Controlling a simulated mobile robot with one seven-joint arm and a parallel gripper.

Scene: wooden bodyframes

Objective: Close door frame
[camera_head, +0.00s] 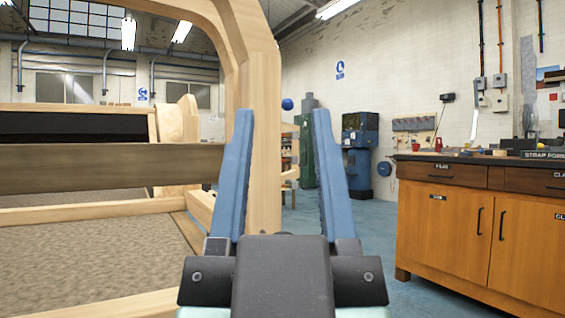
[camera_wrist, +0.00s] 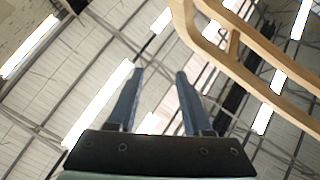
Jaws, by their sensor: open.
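A large pale wooden bodyframe (camera_head: 262,120) fills the left of the head view, with a thick upright post and a curved upper corner. Part of the wooden framing (camera_wrist: 240,45) also shows at the upper right of the wrist view. I cannot tell which part is the door frame, or whether it stands open. My gripper (camera_head: 281,112) has two blue fingers spread apart with nothing between them. Its left finger overlaps the post in the picture; contact cannot be told. In the wrist view the gripper (camera_wrist: 160,75) points up toward the ceiling, its fingers apart and empty.
A wooden workbench (camera_head: 450,225) with drawers and cupboard doors stands at the right, tools on top. Green and blue cabinets (camera_head: 360,150) stand farther back. Blue floor (camera_head: 340,235) shows clear between the frame and the bench. A dark rail (camera_head: 90,167) crosses the frame's interior.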

